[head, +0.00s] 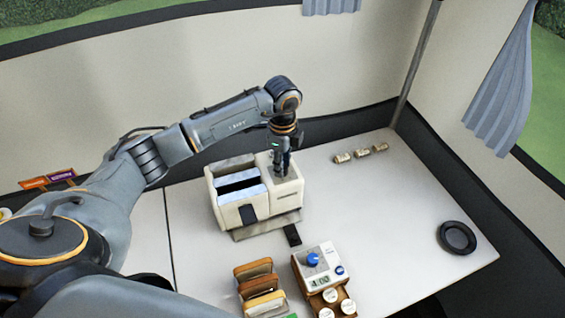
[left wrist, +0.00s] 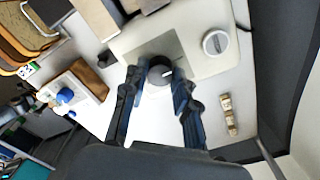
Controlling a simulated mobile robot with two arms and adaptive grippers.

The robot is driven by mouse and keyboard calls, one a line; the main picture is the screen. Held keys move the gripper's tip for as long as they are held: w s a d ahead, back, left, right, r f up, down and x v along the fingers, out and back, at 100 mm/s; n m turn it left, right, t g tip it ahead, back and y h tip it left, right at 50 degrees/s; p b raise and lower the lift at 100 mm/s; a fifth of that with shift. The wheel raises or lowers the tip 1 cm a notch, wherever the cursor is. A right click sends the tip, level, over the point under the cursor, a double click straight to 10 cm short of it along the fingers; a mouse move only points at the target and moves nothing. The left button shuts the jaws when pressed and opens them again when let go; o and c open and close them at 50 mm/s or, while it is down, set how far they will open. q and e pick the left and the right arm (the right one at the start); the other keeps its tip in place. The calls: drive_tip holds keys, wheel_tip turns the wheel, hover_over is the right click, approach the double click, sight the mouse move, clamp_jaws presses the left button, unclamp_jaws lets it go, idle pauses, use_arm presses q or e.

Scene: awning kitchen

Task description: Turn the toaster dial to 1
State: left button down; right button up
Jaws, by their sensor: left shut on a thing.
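The cream toaster (head: 228,205) stands on the white table in the head view, with two slots at its left part. My left gripper (head: 281,168) reaches down from above onto the right part of its top. In the left wrist view, the black toaster dial (left wrist: 160,70) sits in a recess of the toaster (left wrist: 140,38). My left gripper (left wrist: 156,88) is shut on the dial, one finger on each side. A white pointer mark on the dial points right in that view. I cannot read any numbers around it. In the head view the gripper hides the dial. My right gripper is not in view.
A white round knob (left wrist: 215,42) sits on the toaster near the dial. In the head view, a timer box with a blue knob (head: 313,259), a bread rack (head: 261,285), corks (head: 361,153) and a black round dish (head: 457,237) stand around.

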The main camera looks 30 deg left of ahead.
use_arm(q)
drive_tip(key=c, duration=1)
unclamp_jaws()
drive_tip(key=shift+c, duration=0.2)
wheel_tip(320, 180, up, 12)
drive_tip(key=shift+f, duration=0.15)
